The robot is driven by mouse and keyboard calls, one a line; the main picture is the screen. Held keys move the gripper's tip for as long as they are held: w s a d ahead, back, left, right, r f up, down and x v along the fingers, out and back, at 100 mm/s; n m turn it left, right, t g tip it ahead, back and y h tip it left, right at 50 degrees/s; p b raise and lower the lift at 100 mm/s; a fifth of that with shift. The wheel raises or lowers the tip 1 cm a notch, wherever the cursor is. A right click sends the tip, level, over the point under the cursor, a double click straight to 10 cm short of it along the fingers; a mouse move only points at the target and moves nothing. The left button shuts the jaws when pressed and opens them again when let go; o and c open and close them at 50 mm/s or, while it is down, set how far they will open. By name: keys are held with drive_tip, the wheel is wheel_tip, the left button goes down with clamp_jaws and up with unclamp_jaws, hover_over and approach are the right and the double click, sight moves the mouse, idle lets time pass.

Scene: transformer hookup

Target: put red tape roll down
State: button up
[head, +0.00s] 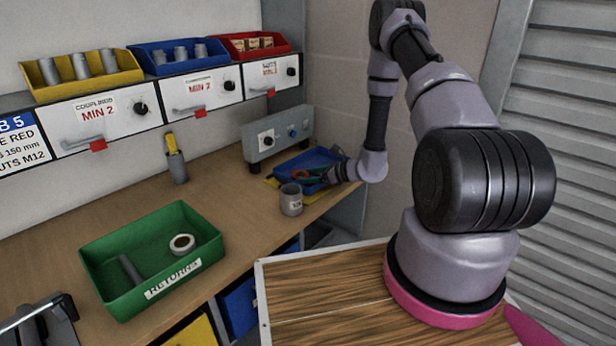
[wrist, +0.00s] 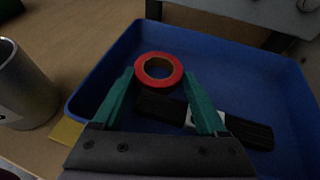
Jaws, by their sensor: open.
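The red tape roll (wrist: 159,70) lies flat in the blue tray (wrist: 232,55), close to its left side, in the wrist view. My gripper (wrist: 160,88) is open, with its green fingers apart just in front of and beside the roll. I cannot tell whether the fingers touch it. In the head view, my gripper (head: 326,175) is over the blue tray (head: 297,159) at the far right end of the bench. A small red patch, likely the roll (head: 301,175), shows beside the fingers.
A black object with a light band (wrist: 230,128) lies in the tray under my fingers. A grey cup (head: 291,200) stands close to the tray. A grey box with knobs (head: 277,134) stands behind it. A green RETURNS bin (head: 205,221) holds a white roll.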

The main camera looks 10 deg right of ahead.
drive_tip(key=shift+s+f, duration=0.35)
drive_tip(key=shift+s, duration=0.1)
drive_tip(key=v, duration=0.8)
drive_tip(key=r+v, duration=0.1)
drive_tip(key=v, duration=0.3)
drive_tip(key=shift+w+r, duration=0.1)
drive_tip(key=shift+w, duration=0.25)
drive_tip(key=s+a+r+n+g, duration=0.2)
drive_tip(key=a+r+n, duration=0.15)
drive_tip(key=r, duration=0.35)
drive_tip(key=s+a+r+n+g, duration=0.2)
drive_tip(key=s+r+n, duration=0.15)
drive_tip(key=r, duration=0.45)
drive_tip(key=s+a+r+n+g, duration=0.1)
drive_tip(key=a+r+n+g, duration=0.2)
drive_tip(key=r, duration=0.4)
drive_tip(key=s+d+r+n+t+h, duration=0.2)
drive_tip(key=s+r+n+h, duration=0.2)
drive_tip(key=s+r, duration=0.4)
drive_tip(key=s+d+r+n+t+h, duration=0.3)
drive_tip(key=s+r+n+h, duration=0.1)
drive_tip(key=s+r+n, duration=0.3)
wheel_tip(320, 180, up, 4)
drive_tip(key=shift+s+f+n, duration=0.2)
drive_tip(key=shift+s+n, duration=0.1)
drive_tip(key=shift+s, duration=0.65)
drive_tip(key=shift+d, duration=0.1)
